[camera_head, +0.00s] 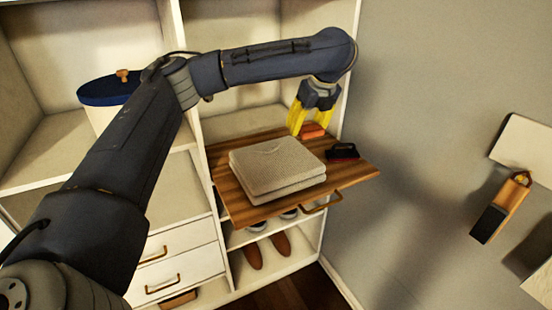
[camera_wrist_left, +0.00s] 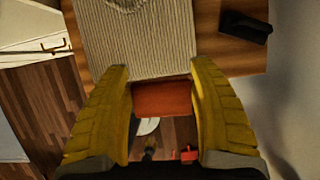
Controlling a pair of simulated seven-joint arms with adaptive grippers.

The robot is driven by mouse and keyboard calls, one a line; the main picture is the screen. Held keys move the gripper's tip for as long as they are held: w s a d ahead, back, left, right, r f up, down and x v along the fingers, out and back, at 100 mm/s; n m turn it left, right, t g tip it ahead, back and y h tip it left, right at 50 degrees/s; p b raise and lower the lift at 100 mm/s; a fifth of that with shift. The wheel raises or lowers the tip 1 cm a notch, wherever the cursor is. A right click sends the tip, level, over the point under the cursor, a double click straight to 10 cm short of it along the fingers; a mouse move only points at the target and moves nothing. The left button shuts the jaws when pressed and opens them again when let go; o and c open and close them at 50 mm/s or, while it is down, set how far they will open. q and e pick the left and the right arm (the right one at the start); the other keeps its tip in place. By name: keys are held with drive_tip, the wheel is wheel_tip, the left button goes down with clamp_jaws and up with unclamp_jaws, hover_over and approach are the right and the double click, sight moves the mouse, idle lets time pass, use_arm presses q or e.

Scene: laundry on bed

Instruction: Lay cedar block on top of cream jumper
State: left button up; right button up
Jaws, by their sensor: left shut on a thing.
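The cream jumper (camera_head: 276,165) lies folded in a thick ribbed stack on the striped wooden board (camera_head: 233,209). It also shows in the left wrist view (camera_wrist_left: 140,45), just beyond the fingertips. My left gripper (camera_head: 309,120) is shut on the orange-red cedar block (camera_head: 313,131), whose face shows between the yellow fingers in the left wrist view (camera_wrist_left: 162,98). The block appears beside the jumper's far right edge in the head view, apart from its top. Its exact height above the board is hard to tell. My right gripper is out of view.
A black brush-like object (camera_head: 342,151) lies on the board right of the jumper. A dark blue-lidded container (camera_head: 108,90) stands on the left shelf. Brown shoes (camera_head: 268,252) sit below the board. A grey wall (camera_head: 425,110) bounds the right.

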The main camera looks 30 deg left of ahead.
sight(281, 154)
use_arm(q)
drive_tip(key=shift+w+a+r+m+t+h, duration=1)
drive_tip(key=shift+a+r+m+h, duration=1.75)
drive_tip(key=shift+a+m, duration=2.95)
drive_tip(key=shift+m+y, duration=0.55)
drive_tip(key=shift+m, duration=0.15)
drive_tip(key=f, duration=1.2)
drive_tip(key=d+f, duration=0.1)
drive_tip(key=f, duration=0.5)
drive_tip(key=shift+w+d+f, duration=0.1)
drive_tip(key=shift+f, duration=0.25)
drive_tip(key=shift+f, duration=0.1)
drive_tip(key=o, duration=0.9)
drive_tip(key=v, duration=1.2)
drive_tip(key=shift+w, duration=0.1)
